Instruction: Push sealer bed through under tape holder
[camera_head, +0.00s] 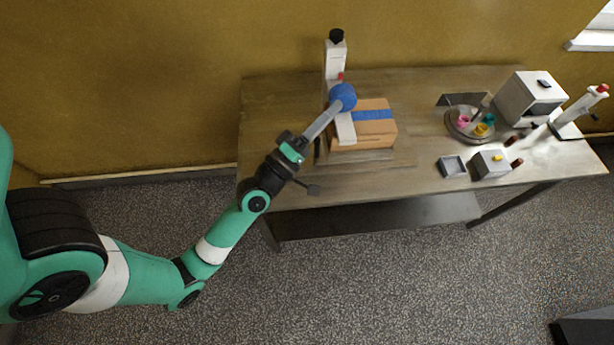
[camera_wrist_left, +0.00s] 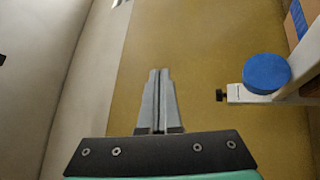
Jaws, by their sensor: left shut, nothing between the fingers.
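The cardboard box (camera_head: 376,128) with a blue tape strip stands toward the left of the table. A flat wooden bed (camera_head: 404,157) appears to lie under it, hard to tell from the tabletop. The tape holder has a blue roll (camera_head: 343,96) and a white arm (camera_head: 346,128) at the box's left side. In the left wrist view the roll (camera_wrist_left: 267,73) and a corner of the box (camera_wrist_left: 303,16) are at the right. My left gripper (camera_head: 335,107) is shut and empty, its tips close to the roll in the head view. They also show in the wrist view (camera_wrist_left: 159,73), apart from the roll.
A white post (camera_head: 335,62) with a black cap stands behind the roll. At the right are a round tray (camera_head: 459,133) with coloured pieces, a white machine (camera_head: 528,98), a pipette-like stand (camera_head: 580,108), and a small grey tray (camera_head: 452,166). The table's front middle is clear.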

